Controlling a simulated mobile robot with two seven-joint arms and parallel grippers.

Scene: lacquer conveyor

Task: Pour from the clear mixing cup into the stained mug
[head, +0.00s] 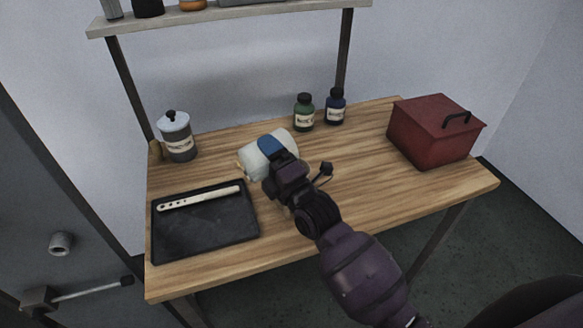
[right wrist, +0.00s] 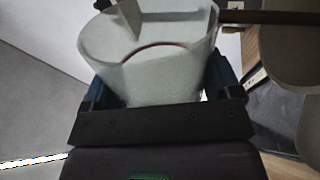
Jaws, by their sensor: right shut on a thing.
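The clear mixing cup (head: 258,163) looks pale and whitish and is tipped well over in the head view. My right gripper (head: 271,147) is shut around its side, a blue finger showing on top. In the right wrist view the cup (right wrist: 160,75) sits between the blue fingers, with a thin reddish curved line inside. A pale rounded thing (right wrist: 288,45) at that view's right edge may be the stained mug. In the head view a small tan bit (head: 241,168) shows at the cup's left; the mug is otherwise hidden or unclear. My left gripper is out of view.
A black tray (head: 205,232) with a pale perforated strip (head: 199,198) lies at front left. A red box (head: 434,131) is at right. The right front table is clear.

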